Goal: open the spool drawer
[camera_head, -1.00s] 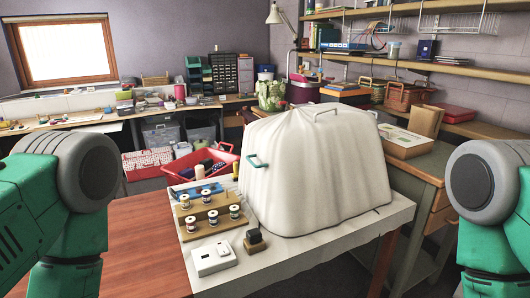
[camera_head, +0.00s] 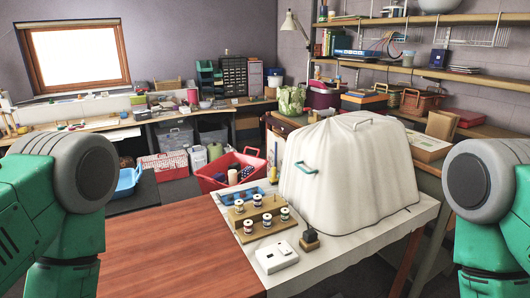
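No drawer that I can identify as the spool drawer shows clearly. A wooden rack (camera_head: 262,216) with several thread spools (camera_head: 267,221) stands on the white table (camera_head: 365,246), left of a large white cover (camera_head: 350,172) with a green handle on its near side. A dark multi-drawer cabinet (camera_head: 233,76) stands on the back counter. My two green arms show at the left and right edges, with grey round joints. Both grippers are outside the picture.
A brown wooden tabletop (camera_head: 170,255) lies at the front, left of the white table. A white switch box (camera_head: 276,257) and a small dark block (camera_head: 310,240) sit near the white table's front. A red bin (camera_head: 207,180) stands behind. My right arm hides part of the right desk.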

